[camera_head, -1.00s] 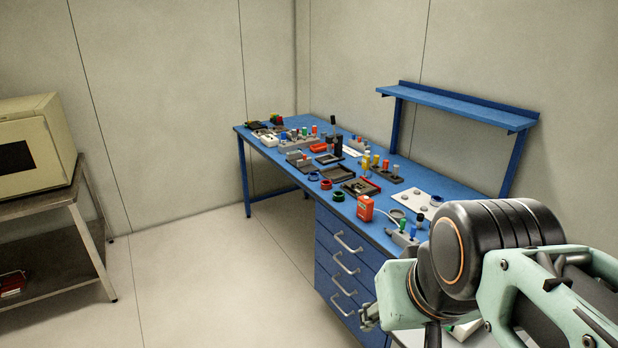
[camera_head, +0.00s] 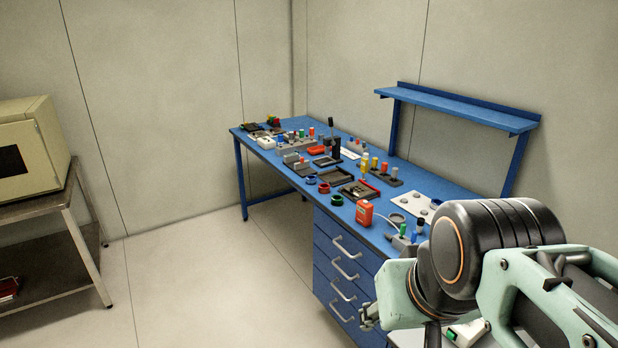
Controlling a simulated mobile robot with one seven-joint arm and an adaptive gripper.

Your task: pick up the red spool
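The red spool (camera_head: 324,187) is a small ring-shaped spool on the blue workbench (camera_head: 376,228), close to its front edge above the drawers. A blue spool (camera_head: 310,180) lies just to its upper left and a green spool (camera_head: 337,199) just to its lower right. My arm fills the lower right of the view, well apart from the spools.
An orange-red box (camera_head: 364,213) stands right of the spools. Dark trays (camera_head: 334,177), fixtures and coloured cylinders crowd the bench. A raised blue shelf (camera_head: 458,108) stands at the back right. A metal rack (camera_head: 35,203) holds a beige machine (camera_head: 32,155) at left. Floor between is clear.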

